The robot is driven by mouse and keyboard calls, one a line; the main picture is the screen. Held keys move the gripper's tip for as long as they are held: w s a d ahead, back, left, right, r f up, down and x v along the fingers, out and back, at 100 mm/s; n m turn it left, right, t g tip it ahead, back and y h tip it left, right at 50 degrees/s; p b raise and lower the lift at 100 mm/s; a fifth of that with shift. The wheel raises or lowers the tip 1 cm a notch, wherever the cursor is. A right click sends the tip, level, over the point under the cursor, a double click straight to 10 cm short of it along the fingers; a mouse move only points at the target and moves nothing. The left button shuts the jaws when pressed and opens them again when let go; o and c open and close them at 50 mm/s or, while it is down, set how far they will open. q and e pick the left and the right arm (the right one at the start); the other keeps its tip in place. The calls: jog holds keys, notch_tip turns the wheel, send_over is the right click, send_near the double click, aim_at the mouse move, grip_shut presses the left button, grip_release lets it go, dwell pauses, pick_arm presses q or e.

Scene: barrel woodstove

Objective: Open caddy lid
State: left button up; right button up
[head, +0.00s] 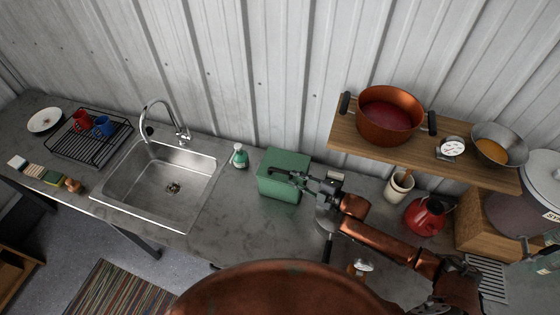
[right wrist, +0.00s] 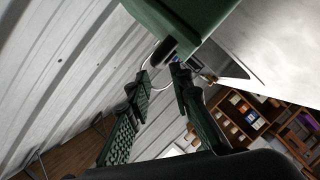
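The green caddy (head: 288,160) stands on the grey counter against the wall, and its lid looks shut. My right gripper (head: 285,176) is in front of the caddy's front face in the head view, hiding part of it. In the right wrist view the caddy (right wrist: 185,15) fills the top edge, with a dark rounded knob or handle (right wrist: 164,49) at its lower edge. The fingers of my right gripper (right wrist: 162,80) are apart, with a gap between them, close to that dark part. Whether they touch it I cannot tell. My left gripper is not in view.
A soap bottle (head: 239,156) and a steel sink (head: 165,185) are left of the caddy. A utensil crock (head: 398,187) and a red kettle (head: 425,215) stand right. A wooden shelf (head: 345,133) with a copper pot (head: 390,115) overhangs the right side.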

aim_at(283, 171)
jog(key=shift+w+a, duration=0.1)
jog(key=shift+w, duration=0.15)
jog(key=shift+w+a+b, duration=0.2)
jog(key=shift+a+b, duration=0.05)
jog(key=shift+b, duration=0.05)
jog(key=b+x, duration=0.3)
jog(key=x, duration=0.3)
jog(key=shift+f, duration=0.2)
jog(key=shift+w+a, duration=0.25)
jog(key=shift+a, duration=0.05)
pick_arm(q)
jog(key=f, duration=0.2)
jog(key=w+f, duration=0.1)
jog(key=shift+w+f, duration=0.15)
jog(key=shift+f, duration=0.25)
pick_arm(e)
jog(key=shift+r, duration=0.1)
grip_shut()
